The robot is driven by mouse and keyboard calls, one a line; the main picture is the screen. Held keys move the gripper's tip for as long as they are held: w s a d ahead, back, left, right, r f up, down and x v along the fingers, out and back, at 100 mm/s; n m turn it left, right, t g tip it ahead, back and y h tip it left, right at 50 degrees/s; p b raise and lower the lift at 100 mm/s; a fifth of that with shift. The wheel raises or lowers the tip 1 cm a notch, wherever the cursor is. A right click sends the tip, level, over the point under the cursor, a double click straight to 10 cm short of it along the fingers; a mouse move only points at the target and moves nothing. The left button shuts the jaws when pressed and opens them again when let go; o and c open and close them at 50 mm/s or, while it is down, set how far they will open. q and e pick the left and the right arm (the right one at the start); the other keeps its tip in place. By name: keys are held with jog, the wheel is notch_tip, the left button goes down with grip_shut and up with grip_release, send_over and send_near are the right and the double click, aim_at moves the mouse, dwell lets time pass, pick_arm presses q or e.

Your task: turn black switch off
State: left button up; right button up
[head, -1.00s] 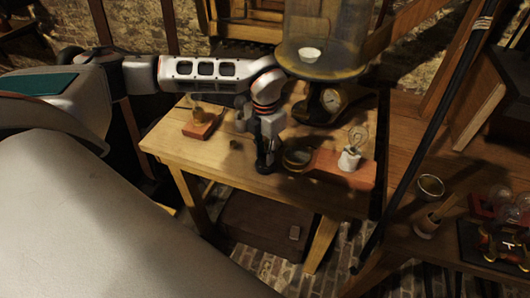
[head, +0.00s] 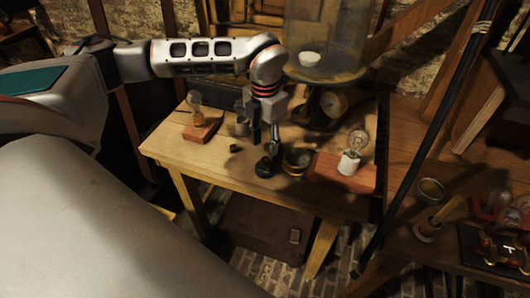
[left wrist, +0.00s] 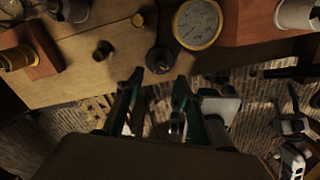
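The black switch (head: 265,167) is a small round black piece on the wooden table, between a small dark knob and a round brass-rimmed gauge. In the left wrist view the switch (left wrist: 160,60) shows a round base with a dark stem, just beyond my fingertips. My left gripper (head: 264,143) points down just above the switch in the head view. In the left wrist view the left gripper (left wrist: 158,82) has its two fingers apart with nothing between them. Whether a finger touches the switch is unclear. My right gripper is in neither current view.
The gauge (head: 297,158) stands close to the right of the switch. A bulb in a white socket (head: 349,162) stands on a reddish base at the right. Another bulb on a wooden block (head: 198,132) is at the left, and a glass jar (head: 328,35) behind.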

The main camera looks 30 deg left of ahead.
aim_at(265, 160)
pick_arm(q)
notch_tip(265, 160, up, 6)
jog(key=shift+f, duration=0.1)
dwell(0.6)
